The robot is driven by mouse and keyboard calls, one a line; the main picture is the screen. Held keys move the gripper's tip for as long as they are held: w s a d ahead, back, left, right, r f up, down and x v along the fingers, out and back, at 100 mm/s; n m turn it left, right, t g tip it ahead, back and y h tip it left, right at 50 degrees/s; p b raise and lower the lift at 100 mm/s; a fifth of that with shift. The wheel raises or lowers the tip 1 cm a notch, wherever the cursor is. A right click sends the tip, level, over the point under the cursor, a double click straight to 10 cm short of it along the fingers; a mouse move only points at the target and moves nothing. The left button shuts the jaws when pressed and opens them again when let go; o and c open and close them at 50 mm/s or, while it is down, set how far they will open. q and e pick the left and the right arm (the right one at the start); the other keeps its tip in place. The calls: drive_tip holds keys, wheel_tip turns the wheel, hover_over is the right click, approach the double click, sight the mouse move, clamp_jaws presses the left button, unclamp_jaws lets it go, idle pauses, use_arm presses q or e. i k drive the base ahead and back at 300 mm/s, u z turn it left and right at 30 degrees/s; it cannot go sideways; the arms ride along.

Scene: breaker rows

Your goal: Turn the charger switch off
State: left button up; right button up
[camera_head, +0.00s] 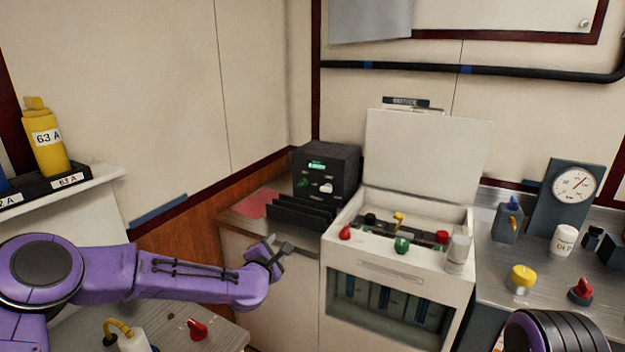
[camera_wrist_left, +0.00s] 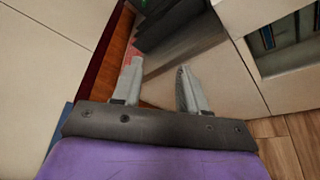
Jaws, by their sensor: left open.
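A black box (camera_head: 326,172) with a small green lit display stands on the counter left of the white cabinet. Its front carries a white knob (camera_head: 327,187) and a dark green one (camera_head: 303,183). No readable label says which switch is the charger's; the settings are too small to read. My left gripper (camera_head: 272,246) is in front of the counter, below and left of the box, apart from it. The left wrist view shows its two grey fingers (camera_wrist_left: 158,88) spread with nothing between them. My right gripper is out of view.
The white cabinet (camera_head: 345,248) has an upright lid and red, yellow and green knobs on its top. Black slotted racks (camera_head: 298,213) stand before the box. A dial gauge (camera_head: 574,186), bottle and knobs occupy the right counter.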

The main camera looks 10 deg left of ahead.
sight(303, 182)
drive_tip(key=i, duration=1.15)
drive_tip(key=u, duration=0.05)
